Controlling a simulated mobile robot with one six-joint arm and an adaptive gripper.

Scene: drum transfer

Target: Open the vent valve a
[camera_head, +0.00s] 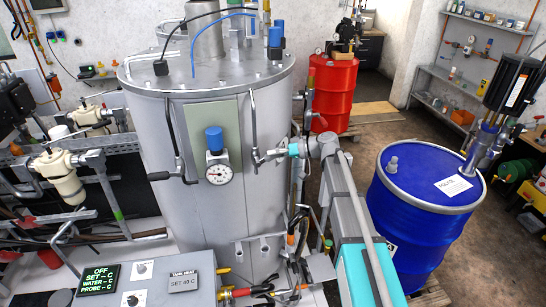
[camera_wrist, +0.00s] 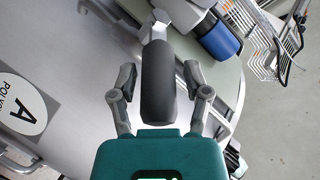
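A black cylindrical grip (camera_wrist: 158,82) on a pale metal lever stands between the two fingers of my gripper (camera_wrist: 160,80) in the wrist view. The fingers are spread on both sides of it, with a narrow gap visible at each side. Whether the grip is fully between the pads in depth is unclear. In the head view, my gripper (camera_head: 264,157) is at the right front of the grey tank (camera_head: 190,235), and the grip there is hidden or too small to tell. A round label (camera_wrist: 22,103) with "A" and "POLYOL" is on the grey surface at left in the wrist view.
A gauge (camera_head: 218,174) with a blue cap and a black-gripped lever (camera_head: 160,176) are on the tank front. A control box (camera_head: 165,285) reads OFF. A blue drum (camera_head: 420,215) stands right of my arm, a red drum (camera_head: 332,90) behind.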

